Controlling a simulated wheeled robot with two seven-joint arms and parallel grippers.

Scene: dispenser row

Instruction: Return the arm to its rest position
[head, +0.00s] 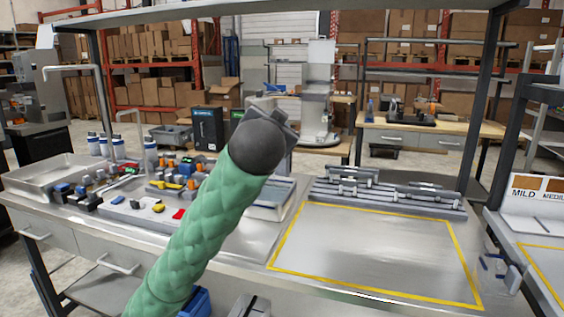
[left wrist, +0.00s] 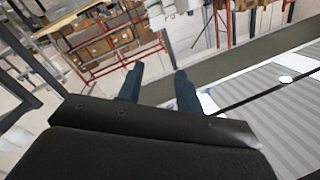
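My left arm, in a green padded sleeve, comes up from the lower left in the head view and is raised over the steel bench (head: 235,240). Its dark wrist end hides most of my left gripper (head: 278,115), which points away from me. In the left wrist view the two dark fingers of my left gripper (left wrist: 158,82) stand apart with nothing between them. The gripper is in the air, clear of the bench top. My right gripper does not show in either view.
A yellow-outlined area (head: 375,250) on the bench is bare. Behind it is a grey rack (head: 385,190). Left of my arm are a metal tray (head: 50,175) and several small coloured parts (head: 160,205). A shelf beam (head: 200,12) crosses above, with posts at the sides.

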